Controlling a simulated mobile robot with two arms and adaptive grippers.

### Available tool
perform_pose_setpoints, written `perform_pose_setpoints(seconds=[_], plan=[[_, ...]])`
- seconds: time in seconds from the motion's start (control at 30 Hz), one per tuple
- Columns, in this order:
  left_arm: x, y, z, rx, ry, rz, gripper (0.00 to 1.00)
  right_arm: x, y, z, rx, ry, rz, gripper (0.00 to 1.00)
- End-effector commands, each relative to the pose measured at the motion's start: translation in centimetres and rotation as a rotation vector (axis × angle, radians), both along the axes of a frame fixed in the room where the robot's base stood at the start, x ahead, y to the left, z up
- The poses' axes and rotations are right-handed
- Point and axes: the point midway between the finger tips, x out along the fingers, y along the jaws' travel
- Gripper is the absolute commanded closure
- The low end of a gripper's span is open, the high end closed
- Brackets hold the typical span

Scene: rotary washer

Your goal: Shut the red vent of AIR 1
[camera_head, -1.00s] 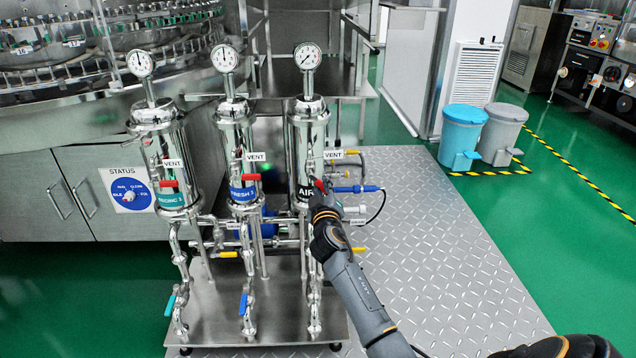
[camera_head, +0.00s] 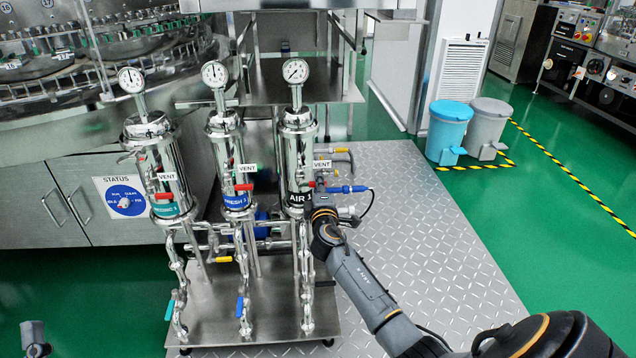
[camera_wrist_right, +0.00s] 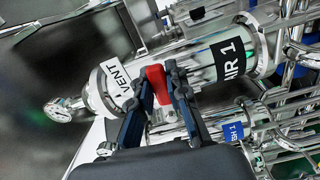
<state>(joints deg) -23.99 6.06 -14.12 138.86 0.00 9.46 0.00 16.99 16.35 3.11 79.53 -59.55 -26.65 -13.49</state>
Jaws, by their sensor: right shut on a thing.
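The AIR 1 cylinder (camera_head: 297,160) is the rightmost of three upright steel housings, with a black AIR 1 label (camera_wrist_right: 230,58) and a white VENT tag (camera_head: 322,164). Its red vent handle (camera_wrist_right: 157,80) shows in the right wrist view between my fingers, near the VENT tag. In the head view my gripper and wrist mostly hide that handle. My right gripper (camera_head: 320,200) is at the right side of the AIR 1 cylinder; in the wrist view its two dark fingers (camera_wrist_right: 162,88) are shut on the red handle.
The FRESH 1 cylinder (camera_head: 228,165) and a third cylinder (camera_head: 155,170) stand to the left, each with its own red vent handle. A blue-handled valve (camera_head: 346,189) and a yellow handle (camera_head: 322,151) sit close by. The metal floor plate (camera_head: 430,250) is mostly clear.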

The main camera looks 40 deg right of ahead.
Motion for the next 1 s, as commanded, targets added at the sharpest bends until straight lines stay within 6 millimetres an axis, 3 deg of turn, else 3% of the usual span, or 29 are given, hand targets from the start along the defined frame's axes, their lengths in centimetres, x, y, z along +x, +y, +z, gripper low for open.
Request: perform_pose_setpoints(seconds=[0.3,0.73,0.77,0.87,1.0], plan=[[1.4,0.0,-2.5,0.045,0.158,0.009,0.6,0.0,0.1,0.3,-0.066,0.043,0.0,1.0],[1.6,0.0,-2.8,0.049,0.173,0.01,0.6,0.0,0.1,0.3,-0.076,0.048,0.001,1.0],[1.6,0.0,-2.8,0.049,0.173,0.01,0.6,0.0,0.1,0.3,-0.076,0.048,0.001,0.81],[1.6,0.0,-2.8,0.049,0.173,0.01,0.6,0.0,0.1,0.3,-0.075,0.047,0.001,0.6],[1.6,0.0,-2.8,0.049,0.173,0.01,0.6,0.0,0.0,0.4,-0.074,0.046,0.0,0.6]])
